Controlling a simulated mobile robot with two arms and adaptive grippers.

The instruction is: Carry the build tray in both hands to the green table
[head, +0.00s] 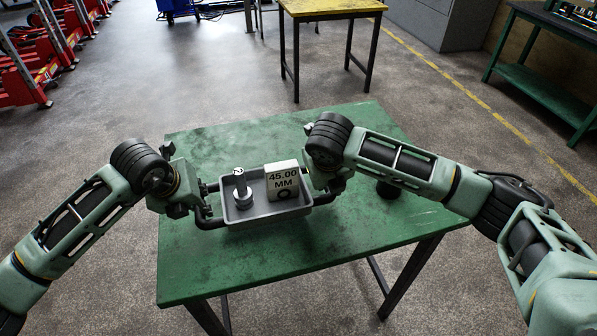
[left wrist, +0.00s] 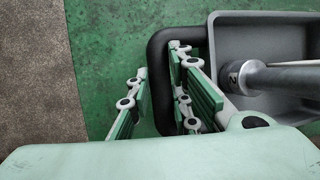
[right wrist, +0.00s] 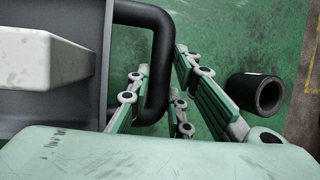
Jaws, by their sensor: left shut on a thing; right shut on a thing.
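The grey build tray (head: 265,213) is over the middle of the green table (head: 240,255); I cannot tell if its base touches the top. In it are a grey metal post marked 2 (head: 243,194) and a white block reading 45.00 MM (head: 283,183). My left gripper (head: 203,205) is shut on the tray's left black handle, which shows in the left wrist view (left wrist: 160,85). My right gripper (head: 328,192) is shut on the right black handle, seen in the right wrist view (right wrist: 160,70). The arms hide parts of both handles.
A black hollow cylinder (right wrist: 256,93) stands or lies on the green table right of the tray, partly hidden by my right arm in the head view (head: 388,190). A yellow-topped table (head: 330,7) is behind. Red jacks (head: 40,60) line the left; a green bench (head: 548,80) is at right.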

